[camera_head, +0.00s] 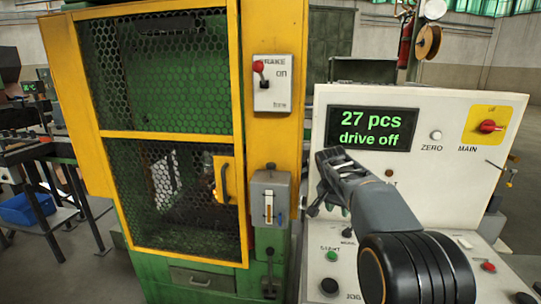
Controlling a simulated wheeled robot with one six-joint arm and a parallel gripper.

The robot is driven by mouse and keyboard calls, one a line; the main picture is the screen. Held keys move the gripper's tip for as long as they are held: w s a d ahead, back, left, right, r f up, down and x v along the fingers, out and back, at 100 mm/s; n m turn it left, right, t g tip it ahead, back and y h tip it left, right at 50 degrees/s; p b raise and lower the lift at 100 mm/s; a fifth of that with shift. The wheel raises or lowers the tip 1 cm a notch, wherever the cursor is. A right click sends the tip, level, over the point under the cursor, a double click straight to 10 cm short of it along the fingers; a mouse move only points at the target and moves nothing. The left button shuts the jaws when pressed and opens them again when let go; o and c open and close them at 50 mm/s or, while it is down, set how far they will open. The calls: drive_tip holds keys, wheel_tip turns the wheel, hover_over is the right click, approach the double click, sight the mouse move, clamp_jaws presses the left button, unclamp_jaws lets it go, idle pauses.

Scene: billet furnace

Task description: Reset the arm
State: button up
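My arm (385,215) rises from the bottom right and is bent in front of the white control panel. My gripper (318,205) is at its far end, left of the arm and just in front of the panel's left edge. The fingers are small and dark and seen from behind, so I cannot tell whether they are open or shut. I see nothing clearly held.
The control panel (470,185) has a display (371,128) reading "27 pcs drive off" and a red MAIN switch (487,126). A yellow-framed mesh guard (187,134) fronts the green machine. A brake lever (260,75) is on its post. A blue bin (22,209) stands left.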

drive_tip(key=s+a+f+n, duration=0.1)
drive_tip(key=s, duration=0.2)
drive_tip(key=s+a+f+n+y, duration=0.1)
drive_tip(key=s+f+n, duration=0.1)
drive_tip(key=s, duration=0.1)
drive_tip(key=s+a+f+n, duration=0.1)
drive_tip(key=s+n, duration=0.1)
drive_tip(key=s, duration=0.1)
drive_tip(key=shift+s+a+f+g+y+p, duration=0.15)
drive_tip(key=shift+s+f+g+y+p, duration=0.15)
drive_tip(key=shift+s+f+y+p, duration=0.1)
drive_tip(key=s+a+n+t+y+p, duration=0.1)
drive_tip(key=s+a+n+p, duration=0.1)
drive_tip(key=s, duration=1.5)
drive_tip(key=shift+s+a+f+n+t+y, duration=0.2)
drive_tip(key=shift+a+f+n+t+y, duration=0.15)
drive_tip(key=shift+a+n, duration=0.4)
